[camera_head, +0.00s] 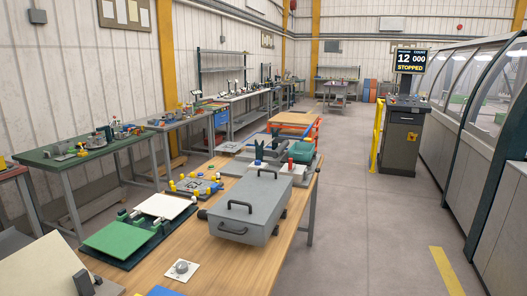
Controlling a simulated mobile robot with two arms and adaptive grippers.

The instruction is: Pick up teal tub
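A teal, tub-like object (303,151) sits at the far right end of the wooden workbench (262,262), behind the grey lidded box. Its lower front is partly hidden by smaller items standing in front of it. It is small in the head view, so I cannot make out its rim or inside. Neither of my grippers shows in the head view.
A grey box with black handles (247,207) fills the bench's middle. A green and cream panel fixture (118,238) and a board with yellow knobs (194,185) lie left of it. A control console (402,138) stands right. The aisle floor (365,225) is clear.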

